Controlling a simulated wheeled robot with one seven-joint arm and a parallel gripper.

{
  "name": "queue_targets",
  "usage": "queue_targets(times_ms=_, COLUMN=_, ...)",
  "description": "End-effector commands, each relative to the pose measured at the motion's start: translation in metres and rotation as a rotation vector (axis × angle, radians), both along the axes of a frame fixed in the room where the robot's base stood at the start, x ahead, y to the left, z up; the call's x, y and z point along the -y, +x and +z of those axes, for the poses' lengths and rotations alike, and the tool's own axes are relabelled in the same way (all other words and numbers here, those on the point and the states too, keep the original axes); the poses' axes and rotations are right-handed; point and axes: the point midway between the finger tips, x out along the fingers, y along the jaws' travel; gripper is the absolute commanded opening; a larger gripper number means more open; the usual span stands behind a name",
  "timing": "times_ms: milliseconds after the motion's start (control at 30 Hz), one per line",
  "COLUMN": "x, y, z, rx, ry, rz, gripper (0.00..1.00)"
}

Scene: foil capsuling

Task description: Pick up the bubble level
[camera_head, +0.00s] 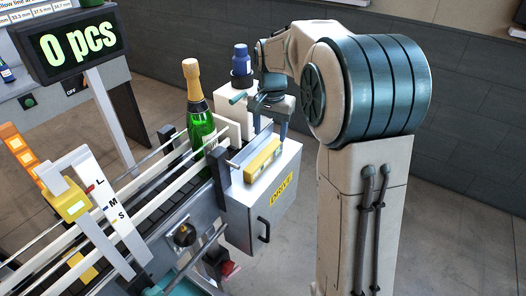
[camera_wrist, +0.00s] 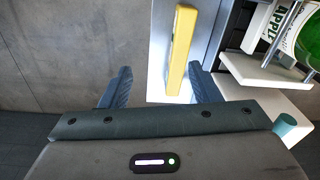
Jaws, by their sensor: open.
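The bubble level is a yellow bar (camera_head: 262,160) lying on top of the white drive box (camera_head: 270,196) beside the conveyor. In the wrist view the level (camera_wrist: 181,48) runs lengthwise away from me, with its near end between my two fingers. My gripper (camera_head: 268,128) hangs just above the level in the head view, fingers pointing down. In the wrist view my gripper (camera_wrist: 158,86) is open and empty, one finger to each side of the level, with a wider gap on the left. Neither finger visibly touches it.
A green bottle with gold foil (camera_head: 198,112) stands on the conveyor (camera_head: 155,205) to the left. Its label and guide rail (camera_wrist: 262,75) are close on the right in the wrist view. A counter display (camera_head: 73,42) stands behind. Floor left of the box is free in the wrist view.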

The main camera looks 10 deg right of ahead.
Motion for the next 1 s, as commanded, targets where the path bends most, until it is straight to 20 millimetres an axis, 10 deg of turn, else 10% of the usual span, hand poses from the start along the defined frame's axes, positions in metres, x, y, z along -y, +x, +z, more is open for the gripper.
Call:
queue_targets(times_ms=333, x=0.001, y=0.065, z=-0.014, rx=-0.055, ry=0.004, rz=-0.165, gripper=0.56)
queue_targets(times_ms=1000, x=0.002, y=0.072, z=-0.101, rx=-0.062, ry=0.004, rz=-0.188, gripper=0.56)
